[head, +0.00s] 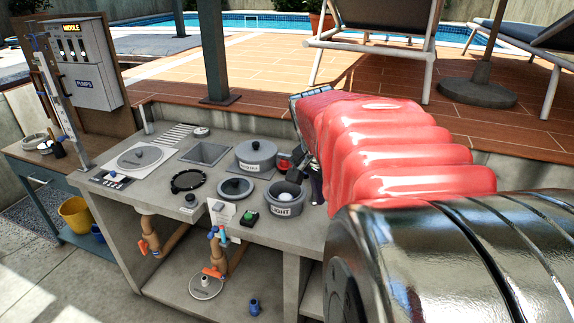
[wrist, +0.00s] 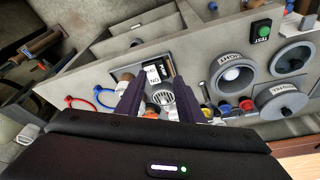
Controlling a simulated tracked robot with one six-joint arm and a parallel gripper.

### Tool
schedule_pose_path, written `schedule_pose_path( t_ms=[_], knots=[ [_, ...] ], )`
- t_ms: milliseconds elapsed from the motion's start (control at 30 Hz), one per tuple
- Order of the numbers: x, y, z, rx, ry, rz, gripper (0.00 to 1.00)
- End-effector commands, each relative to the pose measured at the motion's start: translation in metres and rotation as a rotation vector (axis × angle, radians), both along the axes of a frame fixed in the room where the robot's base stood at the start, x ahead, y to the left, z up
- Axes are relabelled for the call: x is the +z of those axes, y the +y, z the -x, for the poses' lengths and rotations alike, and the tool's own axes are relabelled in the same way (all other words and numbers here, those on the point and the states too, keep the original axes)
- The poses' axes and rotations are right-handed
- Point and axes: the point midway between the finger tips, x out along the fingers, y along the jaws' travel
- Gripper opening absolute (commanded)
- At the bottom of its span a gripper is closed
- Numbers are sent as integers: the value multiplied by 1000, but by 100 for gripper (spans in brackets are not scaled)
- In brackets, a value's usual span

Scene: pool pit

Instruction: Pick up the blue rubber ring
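The blue rubber ring (wrist: 96,93) shows in the wrist view as a thin open loop on the grey counter, just left of my gripper's left finger. A similar red ring (wrist: 69,101) lies further left, apart from it. My gripper (wrist: 156,98) is open, with its two dark fingers apart and nothing held between them. A white grated fitting (wrist: 162,96) and an orange-and-white part show beyond and between the fingers. In the head view my arm hides the blue ring and most of the gripper.
A black-and-white labelled block (wrist: 157,71) stands beyond the fingers. To the right are small blue and red caps (wrist: 246,104), the LIGHT pot (wrist: 232,77) and a green TEST button (wrist: 262,31). In the head view the counter (head: 128,181) also carries a lidded pot (head: 256,155).

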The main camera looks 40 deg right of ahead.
Motion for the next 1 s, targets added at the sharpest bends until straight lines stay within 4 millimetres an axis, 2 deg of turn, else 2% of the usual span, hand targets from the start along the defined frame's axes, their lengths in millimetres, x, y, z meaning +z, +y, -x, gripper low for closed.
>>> schedule_pose_path(
  t_ms=[33, 200, 400, 500, 600, 700, 1000],
  knots=[
    [-4, -22, 7, -92, 9, -2, 34],
    [-14, -90, 38, -407, 27, 6, 34],
    [-30, -164, 90, -770, 48, 32, 34],
    [-39, -192, 117, -924, 57, 49, 34],
    [-45, -210, 137, -1028, 62, 64, 34],
    [-47, -218, 147, -1083, 65, 72, 34],
    [-48, -220, 149, -1096, 65, 75, 34]
  ],
)
